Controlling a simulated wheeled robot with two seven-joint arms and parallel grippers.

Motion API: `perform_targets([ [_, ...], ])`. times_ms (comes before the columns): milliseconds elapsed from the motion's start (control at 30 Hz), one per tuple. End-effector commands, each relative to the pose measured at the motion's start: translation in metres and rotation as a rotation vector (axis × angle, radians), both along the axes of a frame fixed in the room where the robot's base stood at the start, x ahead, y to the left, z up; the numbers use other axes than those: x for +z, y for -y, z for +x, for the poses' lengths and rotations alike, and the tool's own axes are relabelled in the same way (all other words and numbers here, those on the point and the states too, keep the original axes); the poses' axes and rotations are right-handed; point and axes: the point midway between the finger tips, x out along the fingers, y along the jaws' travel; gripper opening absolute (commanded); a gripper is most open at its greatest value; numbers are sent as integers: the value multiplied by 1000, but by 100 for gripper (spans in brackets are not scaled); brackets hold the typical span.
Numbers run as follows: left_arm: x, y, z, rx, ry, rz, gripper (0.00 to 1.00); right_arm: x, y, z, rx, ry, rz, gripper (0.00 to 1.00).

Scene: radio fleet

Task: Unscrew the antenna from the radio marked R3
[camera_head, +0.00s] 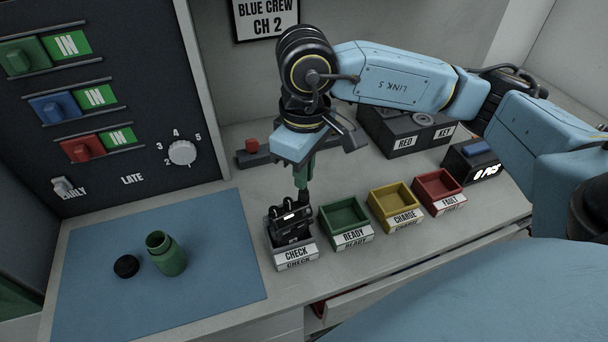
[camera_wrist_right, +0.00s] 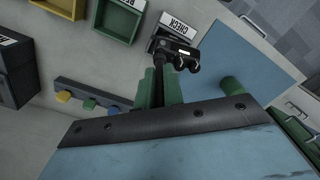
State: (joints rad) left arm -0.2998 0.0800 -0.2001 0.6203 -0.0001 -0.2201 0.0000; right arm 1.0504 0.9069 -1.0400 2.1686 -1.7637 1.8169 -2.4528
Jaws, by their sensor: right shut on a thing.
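Black radio equipment (camera_head: 288,228) stands in the tray labelled CHECK (camera_head: 292,256); it also shows in the right wrist view (camera_wrist_right: 181,48). I cannot read an R3 mark or tell clearly how many radios there are. My right gripper (camera_head: 302,180) points down just above the tray. In the right wrist view its green fingers (camera_wrist_right: 158,90) are shut on a thin dark antenna (camera_wrist_right: 158,70), which runs to the radio equipment. Whether its thread is still engaged cannot be seen. My left gripper is not in view.
Green READY (camera_head: 345,231), yellow CHARGE (camera_head: 398,221) and red FAULT (camera_head: 440,205) trays stand right of CHECK, looking empty. A green jar (camera_head: 168,259) and black lid (camera_head: 126,267) are on the blue mat (camera_head: 215,290). A dark RED/KEY box (camera_head: 385,128) stands behind. A front drawer is partly open.

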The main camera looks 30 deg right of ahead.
Motion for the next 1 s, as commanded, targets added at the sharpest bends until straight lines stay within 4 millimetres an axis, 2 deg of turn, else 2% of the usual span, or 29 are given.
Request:
perform_targets([
  [300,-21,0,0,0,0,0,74,-2,-1,0,133,4,2,0],
  [800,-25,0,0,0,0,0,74,0,0,0,178,3,1,0],
  [1000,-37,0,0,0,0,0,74,-2,-1,0,244,5,2,0],
])
